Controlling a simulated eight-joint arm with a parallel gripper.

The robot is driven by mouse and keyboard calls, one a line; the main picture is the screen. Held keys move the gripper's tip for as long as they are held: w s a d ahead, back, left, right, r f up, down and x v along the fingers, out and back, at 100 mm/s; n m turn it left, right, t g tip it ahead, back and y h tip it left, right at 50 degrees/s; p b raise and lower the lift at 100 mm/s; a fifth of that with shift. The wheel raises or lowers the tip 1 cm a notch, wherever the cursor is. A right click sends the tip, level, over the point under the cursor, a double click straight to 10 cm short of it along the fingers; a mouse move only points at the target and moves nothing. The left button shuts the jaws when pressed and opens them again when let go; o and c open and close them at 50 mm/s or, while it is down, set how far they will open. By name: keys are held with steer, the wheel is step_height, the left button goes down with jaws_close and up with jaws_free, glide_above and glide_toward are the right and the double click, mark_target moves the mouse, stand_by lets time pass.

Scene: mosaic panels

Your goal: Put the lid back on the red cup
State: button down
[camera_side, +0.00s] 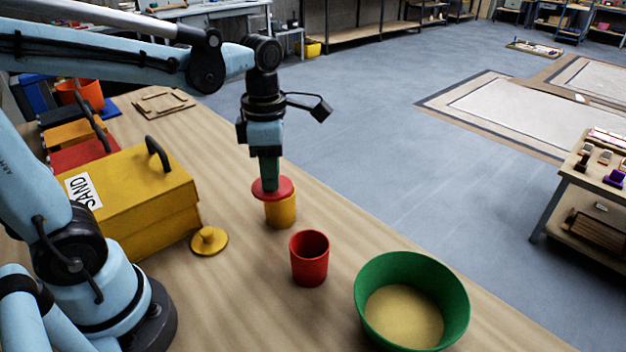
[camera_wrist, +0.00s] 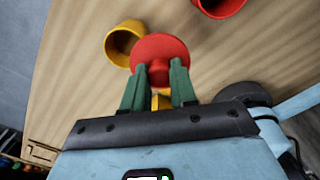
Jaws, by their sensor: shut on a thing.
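My gripper (camera_side: 269,178) points straight down and is shut on the knob of the red lid (camera_side: 272,190). In the wrist view the two green fingers (camera_wrist: 158,76) flank the knob, and the red lid (camera_wrist: 160,46) spreads out beyond them. In the side view the lid overlaps the top of the yellow cup (camera_side: 281,213). The wrist view shows the yellow cup's open mouth (camera_wrist: 122,44) partly uncovered, left of the lid. The red cup (camera_side: 310,262) stands upright and open, nearer the side camera; only part of it (camera_wrist: 222,8) shows in the wrist view.
A yellow lid (camera_side: 209,241) lies on the table beside the yellow SAND box (camera_side: 150,205). A green bowl (camera_side: 452,300) holding sand stands right of the red cup. Bare table (camera_side: 345,225) runs along the far edge.

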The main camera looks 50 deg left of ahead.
steer(key=s+d+r+m, duration=0.15)
steer(key=d+m, duration=0.25)
steer(key=d, duration=0.7)
steer(key=shift+w+f, duration=0.15)
steer(key=shift+f, duration=1.25)
steer(key=shift+w+f, duration=0.1)
steer(key=shift+f, duration=1.25)
steer(key=shift+f, duration=0.2)
steer(key=shift+c, duration=1.7)
jaws_free()
step_height(320, 180, up, 7)
